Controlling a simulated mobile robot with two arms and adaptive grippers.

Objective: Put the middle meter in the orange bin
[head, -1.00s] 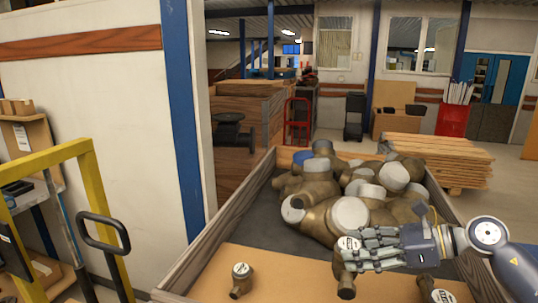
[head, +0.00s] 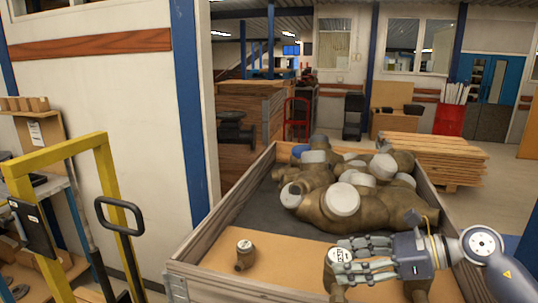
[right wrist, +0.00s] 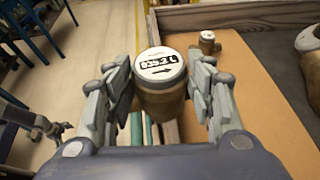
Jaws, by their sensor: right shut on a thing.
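The middle meter (head: 340,256) is a small brass body with a round white face. My right gripper (head: 358,261) is shut on it, with its fingers on both sides of the body. In the right wrist view the meter (right wrist: 161,72) is upright between the fingers, and its face shows dark digits and an arrow. Another small meter (head: 244,254) stands on the tan board to the left. A further brass piece (head: 418,289) shows partly below my right wrist. I see no orange bin in these frames. My left gripper is not in view.
A wooden-sided crate (head: 221,221) holds the tan board and a heap of large brass meters (head: 375,211) behind it. A yellow-framed cart (head: 63,148) with a black handle stands at left, beside a white wall. Stacked planks (head: 430,157) lie behind the crate at right.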

